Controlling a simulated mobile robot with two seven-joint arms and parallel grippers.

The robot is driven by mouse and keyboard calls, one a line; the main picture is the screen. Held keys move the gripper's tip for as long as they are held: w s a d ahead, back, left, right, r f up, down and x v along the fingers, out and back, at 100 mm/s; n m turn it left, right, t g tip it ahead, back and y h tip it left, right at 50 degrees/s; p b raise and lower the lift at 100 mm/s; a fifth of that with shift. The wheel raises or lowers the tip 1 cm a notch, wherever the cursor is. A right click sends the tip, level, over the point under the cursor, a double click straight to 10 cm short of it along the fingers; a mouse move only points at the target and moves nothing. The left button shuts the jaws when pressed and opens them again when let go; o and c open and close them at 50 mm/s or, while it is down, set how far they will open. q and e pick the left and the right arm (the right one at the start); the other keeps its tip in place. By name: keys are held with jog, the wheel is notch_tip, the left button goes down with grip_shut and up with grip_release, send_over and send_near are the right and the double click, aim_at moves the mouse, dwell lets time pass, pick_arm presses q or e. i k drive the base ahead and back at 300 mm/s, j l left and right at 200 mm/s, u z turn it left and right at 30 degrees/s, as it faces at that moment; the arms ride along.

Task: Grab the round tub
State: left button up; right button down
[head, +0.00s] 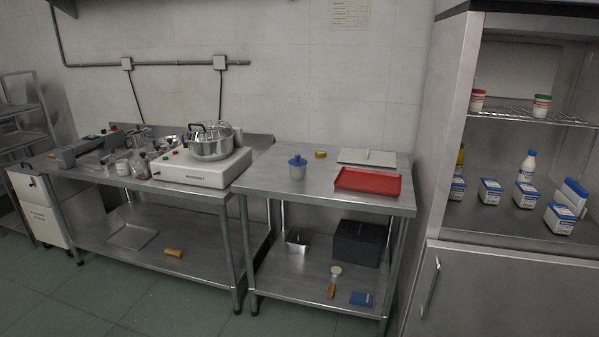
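Several tub-like things show in the head view, and I cannot tell for sure which is the round tub. A small round blue pot with a knobbed lid (297,168) stands upright on the right steel table. A round white tub with a red lid (477,100) and a round white tub with a green lid (541,106) stand apart on the wire shelf of the tall cabinet. Neither of my grippers is in view.
The right steel table (270,185) also holds a red tray (367,181), a pale board (366,157) and a yellow roll (320,154). A pot (210,148) sits on a white cooker (190,170) at left. Floor in front is clear.

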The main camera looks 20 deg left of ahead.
aim_at(296, 173)
jog(key=i+u, duration=0.1)
jog(key=u, duration=0.75)
jog(key=i+l+u, duration=0.15)
jog(key=i+u, duration=0.3)
jog(key=i+l+u, duration=0.3)
jog(key=u, duration=0.15)
